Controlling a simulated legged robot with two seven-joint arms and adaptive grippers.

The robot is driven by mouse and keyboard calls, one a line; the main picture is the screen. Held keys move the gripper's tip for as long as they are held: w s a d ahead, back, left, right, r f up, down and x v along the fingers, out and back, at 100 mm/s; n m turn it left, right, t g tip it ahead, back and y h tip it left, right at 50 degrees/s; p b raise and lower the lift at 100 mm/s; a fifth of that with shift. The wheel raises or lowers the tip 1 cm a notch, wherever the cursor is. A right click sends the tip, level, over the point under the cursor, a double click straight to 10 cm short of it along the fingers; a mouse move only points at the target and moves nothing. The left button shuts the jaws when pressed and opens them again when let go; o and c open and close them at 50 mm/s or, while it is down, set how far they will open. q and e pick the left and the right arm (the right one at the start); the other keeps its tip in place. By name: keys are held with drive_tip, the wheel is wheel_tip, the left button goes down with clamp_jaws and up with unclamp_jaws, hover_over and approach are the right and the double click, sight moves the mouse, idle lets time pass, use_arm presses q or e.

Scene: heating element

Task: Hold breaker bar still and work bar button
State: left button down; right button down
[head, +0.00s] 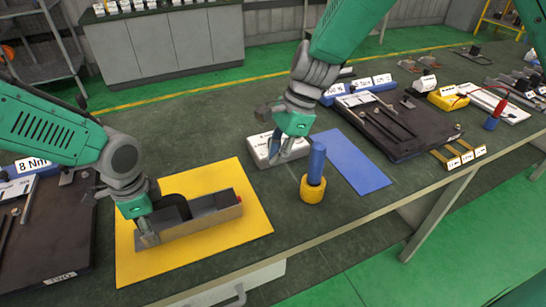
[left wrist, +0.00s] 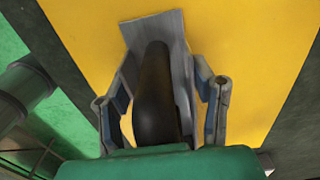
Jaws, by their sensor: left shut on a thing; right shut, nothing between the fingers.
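A grey metal bar-shaped unit (head: 205,217), seemingly the breaker bar, lies on a yellow mat (head: 255,222). A small red button (head: 239,199) shows at its right end. My left gripper (head: 148,232) is shut on the unit's left end. In the left wrist view, a black rounded handle (left wrist: 155,95) and a grey plate (left wrist: 160,25) sit between the fingers of my left gripper (left wrist: 162,100). My right gripper (head: 280,150) is shut and empty. It hangs beyond the mat, right of the red button and apart from it, in front of a white labelled box.
The white box (head: 260,149) stands behind my right gripper. A blue cylinder in a yellow base (head: 314,188) stands near the table's front edge. A blue mat (head: 358,170) and a dark tray (head: 405,147) lie to the right. Another dark tray (head: 40,262) is at left.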

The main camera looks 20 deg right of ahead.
use_arm(q)
drive_tip(key=c, duration=0.6)
unclamp_jaws()
drive_tip(key=shift+d, duration=0.1)
drive_tip(key=shift+r, duration=0.1)
